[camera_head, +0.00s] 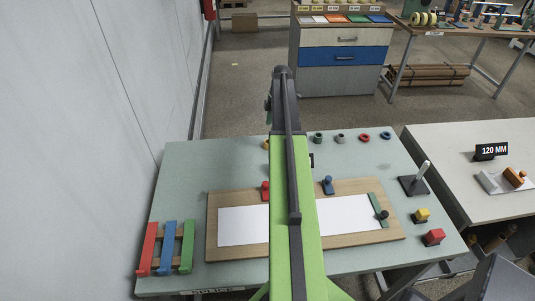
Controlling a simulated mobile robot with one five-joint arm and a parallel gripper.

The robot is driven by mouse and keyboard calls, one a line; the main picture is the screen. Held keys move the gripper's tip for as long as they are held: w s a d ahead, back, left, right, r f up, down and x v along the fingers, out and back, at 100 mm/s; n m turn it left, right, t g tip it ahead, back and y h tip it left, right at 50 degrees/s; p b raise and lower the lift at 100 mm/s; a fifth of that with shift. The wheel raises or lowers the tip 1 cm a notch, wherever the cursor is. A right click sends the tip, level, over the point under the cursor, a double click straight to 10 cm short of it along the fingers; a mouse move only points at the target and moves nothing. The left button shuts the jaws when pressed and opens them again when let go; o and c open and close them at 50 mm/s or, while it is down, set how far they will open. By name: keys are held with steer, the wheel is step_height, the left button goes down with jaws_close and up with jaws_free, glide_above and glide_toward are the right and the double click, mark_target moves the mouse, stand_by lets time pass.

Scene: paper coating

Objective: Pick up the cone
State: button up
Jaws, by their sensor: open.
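I cannot pick out a clear cone; a pale, slightly tapered upright post (423,170) stands on a dark base at the right of the green table (180,190). My green arm reaches forward over the middle of the table. My gripper (283,76) is at the arm's dark far end, beyond the table's back edge and up and left of the post. It is open, and its fingers are hard to make out. I see nothing held in it. My arm hides a strip of the table's middle.
A wooden board (340,242) with white paper (243,226) lies on the table. Red, blue and green bars (167,248) lie left. Several rings (340,138) line the back. A yellow block (421,215) and red block (433,237) sit right. A side table (465,150) adjoins.

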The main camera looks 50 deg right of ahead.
steer(key=f+b, duration=0.2)
steer(key=f, duration=0.1)
steer(key=f+b, duration=0.2)
steer(key=f, duration=0.1)
steer(key=a+f+b, duration=0.1)
steer(key=f+b, duration=0.2)
steer(key=shift+w, duration=0.4)
steer(key=shift+r, duration=0.25)
steer(key=c, duration=1.5)
steer(key=shift+r, duration=0.15)
steer(key=r+p, duration=0.1)
steer(key=p, duration=0.1)
steer(key=r+p, duration=0.1)
steer(key=r, duration=0.1)
steer(key=r+p, duration=0.2)
steer(key=shift+s+d+p, duration=0.3)
steer(key=shift+s, duration=0.1)
steer(key=s+d+r+p, duration=0.2)
steer(key=s, duration=0.1)
steer(key=s+d+r+p, duration=0.2)
steer(key=s, duration=0.1)
steer(key=s+d+r+p, duration=0.1)
steer(key=s+d+r, duration=0.1)
steer(key=s, duration=0.1)
steer(key=shift+p, duration=0.4)
jaws_close()
